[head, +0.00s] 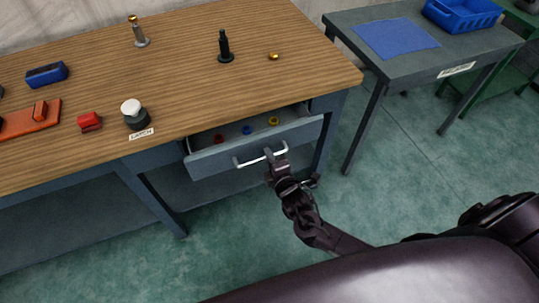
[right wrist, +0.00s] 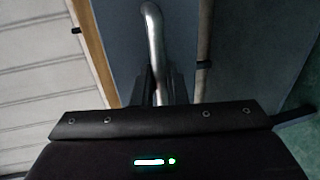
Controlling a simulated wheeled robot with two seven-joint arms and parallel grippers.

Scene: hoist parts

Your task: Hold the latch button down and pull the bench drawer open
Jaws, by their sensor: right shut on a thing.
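The bench drawer (head: 258,143) stands part way open at the bench's front, and its inside shows. My right gripper (head: 276,155) is shut on the drawer handle (head: 250,161), a pale metal bar, near its right end. In the right wrist view the handle (right wrist: 154,45) runs down between the two dark fingers (right wrist: 160,88). The latch button (head: 131,107) has a white cap on a dark round base, on the bench top behind a "LATCH" label (head: 142,134). Nothing touches the button; I cannot tell how far down its cap is. My left gripper is not in view.
Small red, blue and yellow pieces (head: 247,130) lie in the drawer. On the wooden bench top (head: 185,75) stand a red block (head: 89,121), an orange tray (head: 22,122), a blue block (head: 47,74) and a black post (head: 225,47). A grey table (head: 405,66) stands at right. Green floor lies before the drawer.

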